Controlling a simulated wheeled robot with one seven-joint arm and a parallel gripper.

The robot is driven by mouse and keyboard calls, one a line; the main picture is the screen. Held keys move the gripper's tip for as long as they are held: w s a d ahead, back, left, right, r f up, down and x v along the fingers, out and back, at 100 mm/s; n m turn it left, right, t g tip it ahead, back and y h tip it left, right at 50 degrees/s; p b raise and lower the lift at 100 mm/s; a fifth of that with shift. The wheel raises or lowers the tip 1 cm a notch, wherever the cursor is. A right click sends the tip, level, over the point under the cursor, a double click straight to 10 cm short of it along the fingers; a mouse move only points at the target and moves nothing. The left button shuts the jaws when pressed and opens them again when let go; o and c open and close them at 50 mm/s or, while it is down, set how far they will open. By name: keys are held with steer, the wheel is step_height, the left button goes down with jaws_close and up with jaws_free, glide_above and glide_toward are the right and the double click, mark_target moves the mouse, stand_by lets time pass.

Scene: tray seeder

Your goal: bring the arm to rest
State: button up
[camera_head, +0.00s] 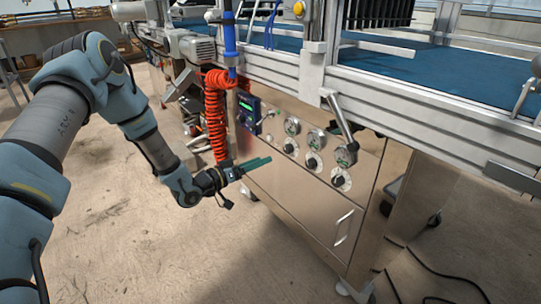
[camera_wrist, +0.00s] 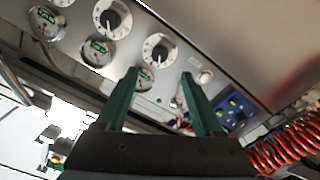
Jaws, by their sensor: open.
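My arm reaches in from the left in the head view, bent at the elbow. My gripper (camera_head: 256,163) is in front of the steel control cabinet (camera_head: 285,190) of the seeder, below the small blue display unit (camera_head: 249,110). In the wrist view my gripper (camera_wrist: 160,88) has two green fingers spread apart with nothing between them. Dials and gauges show beyond the fingertips. I cannot tell exactly how far the fingertips are from the panel.
An orange coiled hose (camera_head: 216,112) hangs left of the panel, close to my forearm. A lever (camera_head: 341,120) and several knobs stick out of the panel. A door handle (camera_head: 343,227) is lower down. Open concrete floor (camera_head: 150,250) lies below my arm.

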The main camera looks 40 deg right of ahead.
steer(key=shift+a, duration=1)
steer(key=shift+w, duration=0.1)
steer(key=w+a+r+n+t+y, duration=0.2)
steer(key=w+a+t+y, duration=0.4)
steer(key=w+a, duration=0.55)
steer(key=w+a+r+n+y, duration=0.1)
steer(key=a+y, duration=0.1)
steer(key=a, duration=0.3)
steer(key=w+a+r+n+t+y, duration=0.1)
steer(key=a+y, duration=0.2)
steer(key=a, duration=0.3)
steer(key=w+a+r+n+y, duration=0.1)
steer(key=a+r+y, duration=0.1)
steer(key=a, duration=0.3)
steer(key=s+a+r+n+g+y, duration=0.2)
steer(key=s+a+r+n, duration=0.1)
steer(key=s+a, duration=0.65)
steer(key=s+a+r+n+g+y, duration=0.2)
steer(key=s+a+r+n+y, duration=0.15)
steer(key=s+a, duration=0.6)
step_height(320, 180, up, 31)
steer(key=w+p, duration=0.1)
steer(key=p, duration=3)
steer(key=shift+w+a+h, duration=0.2)
steer(key=shift+a+h, duration=0.15)
steer(key=shift+a, duration=0.1)
